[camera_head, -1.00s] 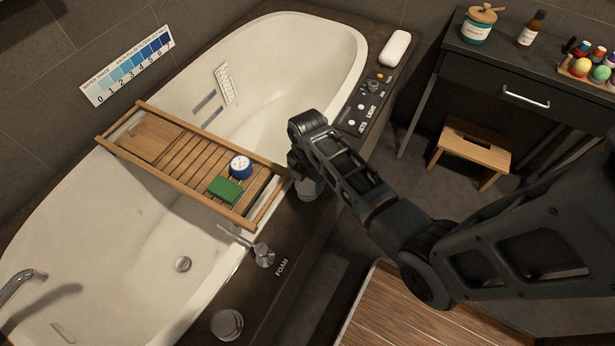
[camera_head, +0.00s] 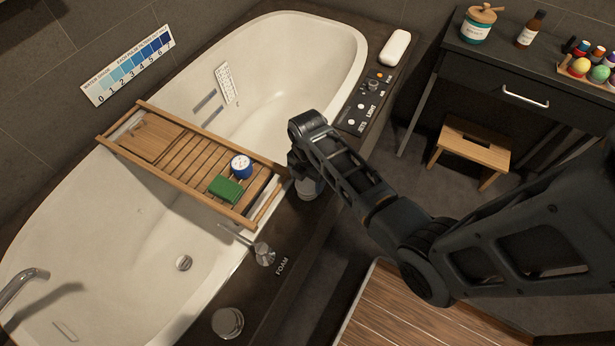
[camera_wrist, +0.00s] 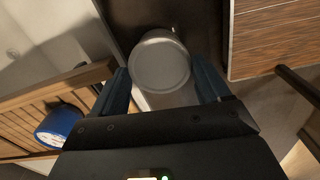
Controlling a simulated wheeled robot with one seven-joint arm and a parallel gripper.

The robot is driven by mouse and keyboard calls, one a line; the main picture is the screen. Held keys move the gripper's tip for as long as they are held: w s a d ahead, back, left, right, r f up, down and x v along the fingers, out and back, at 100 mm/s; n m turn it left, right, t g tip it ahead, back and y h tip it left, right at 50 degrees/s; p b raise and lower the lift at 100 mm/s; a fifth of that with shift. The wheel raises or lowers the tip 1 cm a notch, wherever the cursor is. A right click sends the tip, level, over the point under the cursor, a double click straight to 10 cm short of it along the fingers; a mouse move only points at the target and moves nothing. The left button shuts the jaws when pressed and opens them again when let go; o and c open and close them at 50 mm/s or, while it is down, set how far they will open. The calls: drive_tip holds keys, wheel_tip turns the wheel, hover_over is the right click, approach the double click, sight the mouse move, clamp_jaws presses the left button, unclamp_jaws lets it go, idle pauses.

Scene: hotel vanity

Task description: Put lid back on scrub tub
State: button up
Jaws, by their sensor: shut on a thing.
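A pale surface shows just under the lid in the wrist view. I cannot tell whether the lid touches or sits on the tub.
The wooden bath tray (camera_head: 187,143) lies just left of my gripper, with a blue round container (camera_head: 241,166) and a green block (camera_head: 226,189). A silver foam fitting (camera_head: 263,254) and a silver cylinder (camera_head: 227,323) stand nearer along the ledge. The control panel (camera_head: 365,106) lies farther back.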

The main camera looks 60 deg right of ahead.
drive_tip(key=o, duration=1)
drive_tip(key=shift+c, duration=0.2)
drive_tip(key=shift+r+p, duration=2.35)
drive_tip(key=shift+p, duration=0.2)
drive_tip(key=shift+r+p, duration=0.3)
drive_tip(key=shift+r, duration=0.85)
drive_tip(key=shift+c, duration=0.2)
clamp_jaws()
drive_tip(key=shift+f+b, duration=1.2)
drive_tip(key=shift+f, duration=0.75)
